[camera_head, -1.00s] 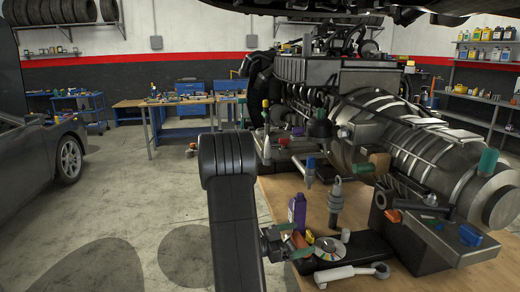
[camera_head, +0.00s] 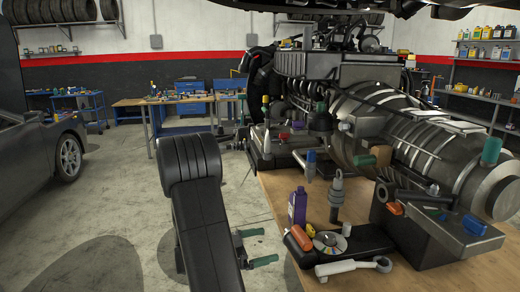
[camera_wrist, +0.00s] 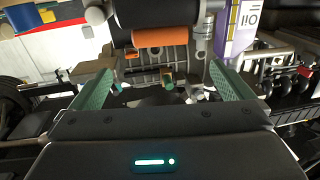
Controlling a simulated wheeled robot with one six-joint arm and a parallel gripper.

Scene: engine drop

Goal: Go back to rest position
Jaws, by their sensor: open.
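My gripper (camera_head: 257,247) shows at the lower middle of the head view, partly behind my black arm, with two green fingers pointing right. It is left of the wooden table's edge, apart from the things on it. In the wrist view my gripper (camera_wrist: 163,85) has its two green fingers spread wide. Nothing is held between them. Behind the gap are an orange cylinder (camera_wrist: 160,37) and a purple and white oil bottle (camera_wrist: 236,28).
The wooden table (camera_head: 290,205) carries the engine (camera_head: 370,110), a purple bottle (camera_head: 298,207), a black tray (camera_head: 368,238) with small parts and a wrench (camera_head: 350,267). A grey car (camera_head: 40,145) stands at left. The concrete floor (camera_head: 125,200) between is clear.

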